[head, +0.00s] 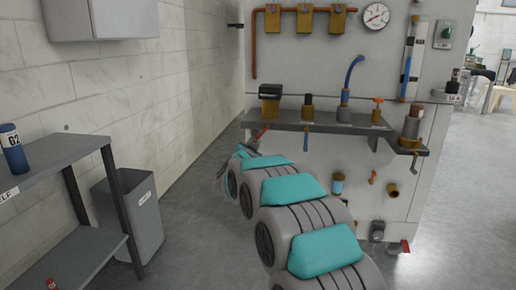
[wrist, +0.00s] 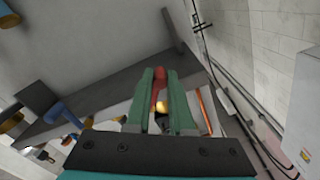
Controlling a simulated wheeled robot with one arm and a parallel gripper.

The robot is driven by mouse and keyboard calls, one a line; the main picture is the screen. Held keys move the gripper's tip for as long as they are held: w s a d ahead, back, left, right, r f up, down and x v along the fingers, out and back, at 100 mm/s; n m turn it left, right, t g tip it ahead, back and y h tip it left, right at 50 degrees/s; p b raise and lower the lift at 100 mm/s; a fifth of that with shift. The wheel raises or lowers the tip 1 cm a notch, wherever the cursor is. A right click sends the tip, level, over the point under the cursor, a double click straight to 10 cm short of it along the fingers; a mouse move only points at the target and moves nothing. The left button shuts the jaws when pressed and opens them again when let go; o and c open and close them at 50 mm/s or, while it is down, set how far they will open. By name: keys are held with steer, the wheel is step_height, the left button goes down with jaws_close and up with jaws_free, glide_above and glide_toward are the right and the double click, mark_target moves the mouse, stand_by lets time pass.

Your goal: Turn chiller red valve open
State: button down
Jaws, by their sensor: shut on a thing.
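A red valve handle (wrist: 160,85) lies between the green fingers of my gripper (wrist: 161,78) in the wrist view. The fingers are shut on it, one on each side. A yellow, brass-like part (wrist: 161,106) shows just behind the handle. In the head view a small part of the red handle (head: 262,134) shows at the left end of the grey shelf on the machine. My arm reaches there from the lower right. The fingertips are mostly hidden by my wrist in that view, and so is most of the valve body.
The grey machine shelf (head: 330,126) carries several brass fittings and a blue hose (head: 353,75). Another red handle (head: 405,246) is low at the machine's right. A grey bin (head: 130,215) and a dark rack (head: 60,170) stand left. Floor between bin and machine is clear.

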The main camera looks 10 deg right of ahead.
steer(key=shift+w+a+r+m+b, duration=0.1)
steer(key=shift+a+r+m+b, duration=0.5)
steer(key=shift+m, duration=1.1)
steer(key=shift+w+a+r+m+b, duration=0.2)
steer(key=shift+r+m, duration=0.75)
steer(key=shift+m, duration=0.75)
steer(key=shift+w+a+r+m+b, duration=0.2)
steer(key=shift+r+m+b, duration=0.45)
steer(key=shift+m, duration=1.05)
steer(key=shift+s+r, duration=0.15)
steer(key=shift+r, duration=0.05)
steer(key=c, duration=0.8)
jaws_free()
steer(key=shift+s, duration=0.1)
steer(key=v, duration=0.7)
steer(key=shift+s+a, duration=0.15)
steer(key=shift+s, duration=0.15)
